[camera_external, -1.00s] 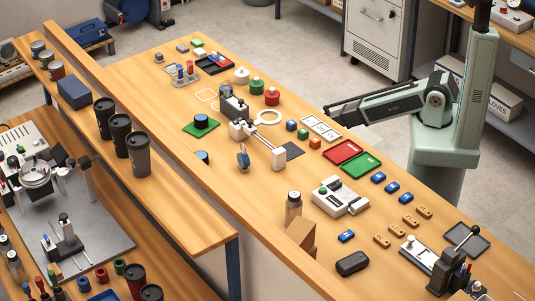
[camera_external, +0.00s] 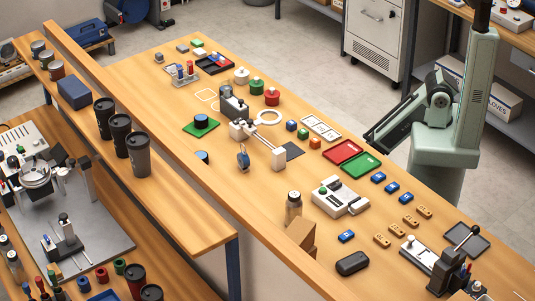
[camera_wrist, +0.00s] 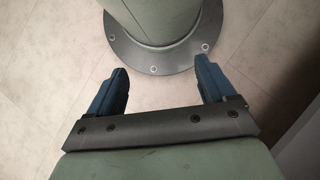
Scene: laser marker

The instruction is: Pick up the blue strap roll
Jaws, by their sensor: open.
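A round blue roll (camera_external: 201,121) lies on a green square mat (camera_external: 187,128) on the left part of the long wooden table. I cannot tell for sure which is the strap roll. My gripper (camera_wrist: 163,85) is open and empty in the wrist view, pointing down over the floor beside my own base. It is far from both blue pieces. In the external view my arm is folded near its column, and the fingers cannot be made out.
White (camera_external: 242,76), green (camera_external: 257,87) and red (camera_external: 272,97) round pieces stand at the table's far edge. A grey fixture (camera_external: 233,105) with a rail stands right of the mat. Red (camera_external: 342,151) and green (camera_external: 361,165) trays lie nearest my arm. The ledge (camera_external: 150,150) borders the near side.

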